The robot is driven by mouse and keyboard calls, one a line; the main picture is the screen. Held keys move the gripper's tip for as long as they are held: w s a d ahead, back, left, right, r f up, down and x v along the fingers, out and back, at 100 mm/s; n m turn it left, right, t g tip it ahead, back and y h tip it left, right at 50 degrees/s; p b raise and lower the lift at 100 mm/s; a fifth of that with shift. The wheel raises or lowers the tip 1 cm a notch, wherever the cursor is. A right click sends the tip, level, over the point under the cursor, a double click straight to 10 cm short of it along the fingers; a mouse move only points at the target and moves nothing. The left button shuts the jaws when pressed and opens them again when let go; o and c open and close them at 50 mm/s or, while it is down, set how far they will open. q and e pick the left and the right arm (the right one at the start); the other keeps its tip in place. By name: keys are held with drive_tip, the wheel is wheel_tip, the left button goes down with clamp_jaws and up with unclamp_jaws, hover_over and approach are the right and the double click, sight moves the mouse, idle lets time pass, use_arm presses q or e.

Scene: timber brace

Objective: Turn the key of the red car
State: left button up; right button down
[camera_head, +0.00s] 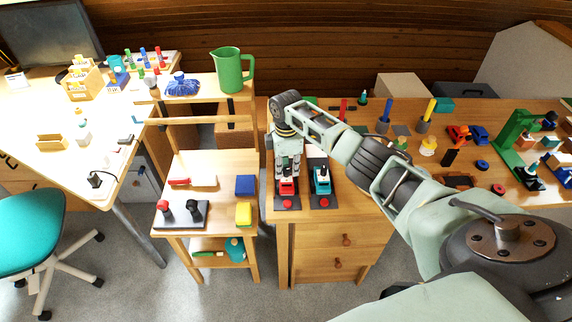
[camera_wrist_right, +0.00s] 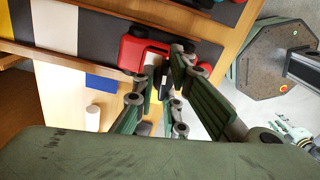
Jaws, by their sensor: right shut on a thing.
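The red car (camera_head: 287,188) stands on a dark base plate on the wooden cabinet. It also shows in the right wrist view (camera_wrist_right: 134,50), just beyond the fingertips. My right gripper (camera_head: 289,172) reaches down over the car from behind. In the right wrist view its fingers (camera_wrist_right: 163,78) are close together at the car's edge, shut on the key. The key is mostly hidden between the fingers, so its angle cannot be told.
A teal car (camera_head: 322,183) stands on its own plate close on the right. Red buttons (camera_head: 288,204) sit at the plates' front. A low table (camera_head: 217,165) with blue and yellow blocks is left. A green jug (camera_head: 229,70) stands on the shelf behind.

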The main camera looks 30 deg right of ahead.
sight(287, 168)
drive_tip(key=shift+m+p, duration=0.7)
drive_tip(key=shift+m, duration=1.1)
drive_tip(key=c, duration=1.8)
unclamp_jaws()
drive_tip(key=shift+r, duration=0.1)
wheel_tip(287, 168, up, 12)
